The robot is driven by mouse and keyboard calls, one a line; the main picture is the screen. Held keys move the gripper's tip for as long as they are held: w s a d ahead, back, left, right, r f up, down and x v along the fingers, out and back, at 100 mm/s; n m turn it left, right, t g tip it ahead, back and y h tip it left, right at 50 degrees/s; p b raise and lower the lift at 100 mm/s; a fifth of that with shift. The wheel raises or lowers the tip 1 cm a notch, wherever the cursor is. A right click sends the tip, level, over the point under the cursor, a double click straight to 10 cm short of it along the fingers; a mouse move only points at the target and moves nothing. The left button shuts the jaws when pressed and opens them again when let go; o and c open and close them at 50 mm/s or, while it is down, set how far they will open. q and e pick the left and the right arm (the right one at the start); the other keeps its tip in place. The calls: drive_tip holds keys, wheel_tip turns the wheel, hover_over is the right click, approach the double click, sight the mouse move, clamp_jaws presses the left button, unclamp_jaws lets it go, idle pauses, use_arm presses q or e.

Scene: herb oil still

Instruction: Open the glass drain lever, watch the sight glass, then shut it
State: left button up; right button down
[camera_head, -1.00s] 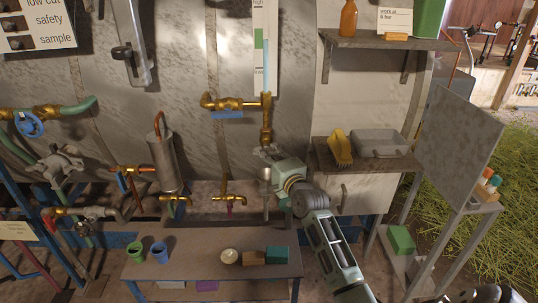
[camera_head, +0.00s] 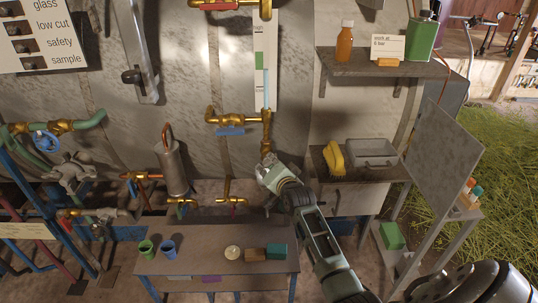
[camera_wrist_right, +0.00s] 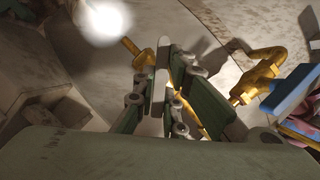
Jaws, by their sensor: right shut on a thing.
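The sight glass (camera_head: 265,88) is a slim upright tube before a white and green scale strip, with a pale blue column in its lower part. It ends in a brass fitting (camera_head: 266,132). My right gripper (camera_head: 266,163) is shut right below that fitting, at the glass drain lever, which its fingers and body hide in the head view. My left gripper is out of view.
A blue-handled brass cock (camera_head: 230,131) sits just left of the fitting. A bench (camera_head: 190,264) with two cups stands below. A shelf (camera_head: 380,66) and an open metal door (camera_head: 443,150) stand to the right of my arm.

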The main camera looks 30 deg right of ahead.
drive_tip(key=shift+a+r+n+g+p, duration=0.15)
drive_tip(key=shift+r+n+g+p, duration=0.2)
drive_tip(key=shift+n+p, duration=0.45)
drive_tip(key=shift+f+n+g+h+p, duration=0.25)
drive_tip(key=shift+n+g+h+p, duration=0.3)
drive_tip(key=shift+n+h+p, duration=0.25)
drive_tip(key=shift+a+f+n, duration=0.1)
drive_tip(key=shift+n, duration=0.5)
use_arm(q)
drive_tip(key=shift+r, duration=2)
use_arm(e)
drive_tip(key=shift+n+g+h, duration=0.6)
drive_tip(key=shift+n, duration=0.2)
drive_tip(key=c, duration=1.8)
unclamp_jaws()
drive_tip(key=shift+w, duration=0.1)
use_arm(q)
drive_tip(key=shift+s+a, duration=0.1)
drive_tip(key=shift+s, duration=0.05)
